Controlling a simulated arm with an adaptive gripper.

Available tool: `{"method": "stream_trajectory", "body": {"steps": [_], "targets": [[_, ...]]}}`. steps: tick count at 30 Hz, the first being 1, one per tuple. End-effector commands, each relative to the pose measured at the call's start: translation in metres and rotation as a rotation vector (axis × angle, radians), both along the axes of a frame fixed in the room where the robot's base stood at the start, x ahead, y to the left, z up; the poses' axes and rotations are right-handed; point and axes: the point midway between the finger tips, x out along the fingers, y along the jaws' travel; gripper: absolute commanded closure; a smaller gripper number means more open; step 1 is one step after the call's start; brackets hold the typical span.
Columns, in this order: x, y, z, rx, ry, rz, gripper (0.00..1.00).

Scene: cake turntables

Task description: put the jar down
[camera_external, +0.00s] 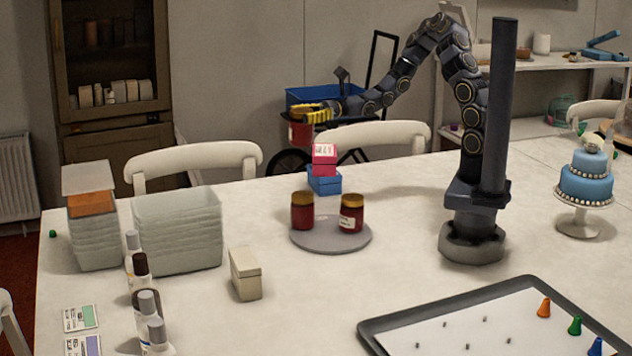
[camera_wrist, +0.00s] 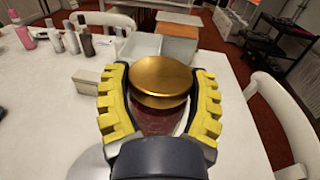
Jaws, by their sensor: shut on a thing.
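My gripper (camera_external: 319,115) has yellow ridged fingers and is shut on a red jar (camera_external: 300,132) with a gold lid, held in the air above the far side of the table. In the wrist view the held jar's gold lid (camera_wrist: 162,78) shows between the two fingers (camera_wrist: 160,100), with its dark red body below. Two similar red jars with gold lids, a left one (camera_external: 302,212) and a right one (camera_external: 351,215), stand upright on a grey turntable (camera_external: 330,243) lower down on the table.
A pink box (camera_external: 324,158) sits on a blue box (camera_external: 324,182) behind the turntable. A cream box (camera_external: 245,275), pale stacked bins (camera_external: 178,230) and several bottles (camera_external: 146,290) stand to the left. A cake (camera_external: 585,180) on a stand and a tray (camera_external: 380,328) are at right. Table around the turntable is partly clear.

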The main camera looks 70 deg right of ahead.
Motion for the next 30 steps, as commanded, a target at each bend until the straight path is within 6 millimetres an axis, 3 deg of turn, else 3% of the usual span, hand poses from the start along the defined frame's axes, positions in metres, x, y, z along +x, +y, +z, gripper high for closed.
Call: {"method": "stream_trajectory", "body": {"steps": [5, 9, 14, 17, 22, 27, 30], "targets": [[-0.045, 0.059, -0.042, 0.000, 0.011, 0.332, 0.71], [-0.102, 0.097, -0.077, 0.000, 0.010, 0.681, 0.71], [-0.177, 0.114, -0.112, 0.000, 0.008, 1.116, 0.71], [-0.223, 0.108, -0.129, 0.004, 0.007, 1.400, 0.71], [-0.288, 0.072, -0.147, 0.003, 0.004, 1.884, 0.71], [-0.320, 0.018, -0.149, 0.001, 0.006, 2.324, 0.71], [-0.324, -0.015, -0.144, 0.006, 0.011, 2.566, 0.71]]}}
